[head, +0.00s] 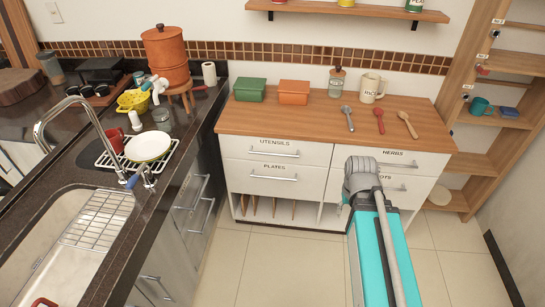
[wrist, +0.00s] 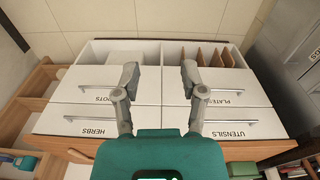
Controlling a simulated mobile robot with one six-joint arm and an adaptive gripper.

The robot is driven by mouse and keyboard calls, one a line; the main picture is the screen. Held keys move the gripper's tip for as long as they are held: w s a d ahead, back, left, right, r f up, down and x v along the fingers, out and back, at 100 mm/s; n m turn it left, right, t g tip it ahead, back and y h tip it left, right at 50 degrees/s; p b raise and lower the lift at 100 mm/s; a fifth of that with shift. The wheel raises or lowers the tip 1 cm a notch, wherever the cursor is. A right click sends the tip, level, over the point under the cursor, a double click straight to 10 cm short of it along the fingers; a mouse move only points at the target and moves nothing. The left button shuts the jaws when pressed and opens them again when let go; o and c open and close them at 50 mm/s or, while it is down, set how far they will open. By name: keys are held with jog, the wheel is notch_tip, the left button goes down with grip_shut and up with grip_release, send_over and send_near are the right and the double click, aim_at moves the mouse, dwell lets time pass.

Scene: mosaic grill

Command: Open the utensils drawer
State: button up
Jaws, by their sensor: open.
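The utensils drawer (head: 245,147) is the white top-left drawer of the wooden-topped cabinet in the head view. It is shut, with a silver bar handle (head: 274,154) under its label. In the wrist view, which looks upside down, the utensils drawer (wrist: 262,124) is at the lower right, with its handle (wrist: 231,122) in view. My gripper (wrist: 160,78) is open and empty in the wrist view. Its fingers show in front of the middle of the cabinet, to the left of the utensils handle and apart from it. In the head view my arm largely hides the gripper.
The plates drawer (head: 245,172) is shut below; the herbs drawer (head: 425,161) is shut at right. The wooden countertop (head: 310,112) holds boxes, jars and spoons. A dark sink counter (head: 125,225) stands close on the left. Tiled floor (head: 280,270) in front is clear.

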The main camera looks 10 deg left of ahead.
jog(key=w+a+f+n+t+b, duration=0.1)
jog(key=w+f+n+t+b, duration=0.3)
jog(key=w+f+b, duration=0.5)
jog(key=n+t+y+b, duration=0.7)
jog(key=n+t+b, duration=0.9)
jog(key=b, duration=1.4)
send_near(273, 154)
jog(key=s+d+n+g, duration=0.2)
jog(key=s, duration=0.1)
jog(key=shift+s+r+n, duration=0.1)
jog(key=shift+n, duration=0.2)
jog(key=shift+a, duration=0.1)
jog(key=p+x, duration=0.2)
jog(key=x, duration=1.1)
jog(key=shift+w+a+r, duration=0.2)
jog(key=shift+w+a, duration=0.05)
jog(key=shift+w, duration=0.05)
jog(key=shift+c, duration=0.3)
grip_shut()
